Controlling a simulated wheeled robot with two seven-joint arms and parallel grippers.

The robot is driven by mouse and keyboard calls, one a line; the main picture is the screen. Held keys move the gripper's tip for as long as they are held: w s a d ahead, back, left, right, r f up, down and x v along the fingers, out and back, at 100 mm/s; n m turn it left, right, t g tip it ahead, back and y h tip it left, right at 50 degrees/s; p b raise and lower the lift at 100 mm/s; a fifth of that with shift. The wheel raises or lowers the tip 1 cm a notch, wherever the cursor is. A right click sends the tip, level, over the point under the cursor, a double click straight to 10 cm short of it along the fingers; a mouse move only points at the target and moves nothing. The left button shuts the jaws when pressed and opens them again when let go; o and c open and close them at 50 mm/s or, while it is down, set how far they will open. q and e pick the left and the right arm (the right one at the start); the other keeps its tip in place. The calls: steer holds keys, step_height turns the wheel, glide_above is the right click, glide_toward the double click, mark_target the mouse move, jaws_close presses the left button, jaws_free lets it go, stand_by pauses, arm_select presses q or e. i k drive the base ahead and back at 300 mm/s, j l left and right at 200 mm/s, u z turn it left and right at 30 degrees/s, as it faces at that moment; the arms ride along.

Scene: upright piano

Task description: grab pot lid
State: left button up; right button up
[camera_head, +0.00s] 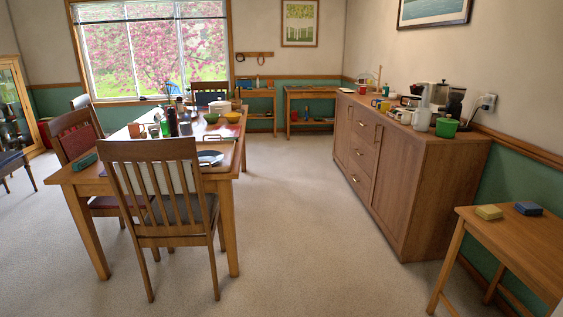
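I cannot make out a pot lid for sure. A white pot-like vessel (191,108) stands towards the back of the same table, among bottles and bowls. Neither of my grippers is in view.
Chairs stand around the table, one wooden chair (160,200) at its near end. A long wooden sideboard (400,160) with a coffee maker and several small items runs along the right wall. A small side table (520,242) is at the lower right. Carpet between is clear.

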mark_target(223, 103)
steer(key=i, duration=0.55)
steer(key=i+z, duration=0.15)
steer(key=i, duration=0.4)
steer(key=i+j, duration=0.15)
steer(key=i, duration=0.4)
steer(key=i+j+z, duration=0.15)
steer(key=i, duration=0.4)
steer(key=i+j, duration=0.1)
steer(key=i, duration=0.45)
steer(key=i+u, duration=0.15)
steer(key=i, duration=0.45)
steer(key=i+u, duration=0.15)
steer(key=i, duration=0.45)
steer(key=i+l+u, duration=0.15)
steer(key=i, duration=0.45)
steer(key=i+l+u, duration=0.15)
steer(key=i, duration=1.55)
steer(key=i+u, duration=0.1)
steer(key=i, duration=0.95)
steer(key=i+l+u, duration=0.1)
steer(key=i+u, duration=0.35)
steer(key=i+l+u, duration=0.25)
steer(key=i+u, duration=0.2)
steer(key=i+l+u, duration=0.6)
steer(key=l+u, duration=0.25)
